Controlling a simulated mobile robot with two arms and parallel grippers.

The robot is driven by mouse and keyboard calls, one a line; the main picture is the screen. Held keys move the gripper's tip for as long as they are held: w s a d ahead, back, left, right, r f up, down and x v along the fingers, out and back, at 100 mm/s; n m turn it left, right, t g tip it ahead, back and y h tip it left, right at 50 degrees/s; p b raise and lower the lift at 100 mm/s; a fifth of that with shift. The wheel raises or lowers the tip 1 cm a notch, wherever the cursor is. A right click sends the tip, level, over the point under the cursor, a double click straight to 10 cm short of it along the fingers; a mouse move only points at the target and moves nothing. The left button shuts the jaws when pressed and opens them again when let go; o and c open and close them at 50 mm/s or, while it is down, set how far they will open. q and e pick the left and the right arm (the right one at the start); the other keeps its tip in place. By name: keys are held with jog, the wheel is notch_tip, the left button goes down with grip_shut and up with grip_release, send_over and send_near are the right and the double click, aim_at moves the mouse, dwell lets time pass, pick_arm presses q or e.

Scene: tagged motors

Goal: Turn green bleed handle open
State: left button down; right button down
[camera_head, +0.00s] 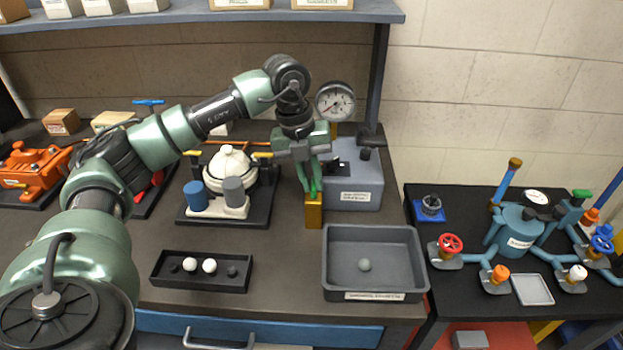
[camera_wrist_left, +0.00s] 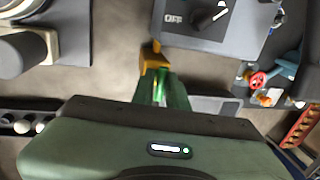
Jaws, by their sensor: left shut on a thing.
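My left gripper (camera_head: 312,182) points down in front of the grey unit with the dial gauge. It is shut on the bright green bleed handle (camera_head: 314,186), directly above a brass block (camera_head: 313,211). In the left wrist view the green handle (camera_wrist_left: 172,92) shows between the gripper body and the brass block (camera_wrist_left: 152,57). The fingers hide much of the handle, and its exact turn angle is hard to tell. My right gripper is not in view.
The grey unit (camera_head: 352,186) carries a gauge (camera_head: 335,101) and a black knob. A grey tray (camera_head: 372,296) with a small ball stands in front. A white-domed motor (camera_head: 231,166) is to the left. A side table (camera_head: 422,215) holds blue piping with coloured handwheels.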

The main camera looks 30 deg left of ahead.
pick_arm(q)
jog(key=shift+w+r, duration=0.1)
jog(key=c, duration=1.5)
grip_release()
jog(key=r, duration=0.2)
jog(key=a+r, duration=0.1)
jog(key=r, duration=0.2)
jog(key=r+b, duration=0.1)
jog(key=r, duration=0.1)
jog(key=shift+s+a+r, duration=0.15)
jog(key=shift+s+r, duration=0.15)
jog(key=shift+s, duration=0.1)
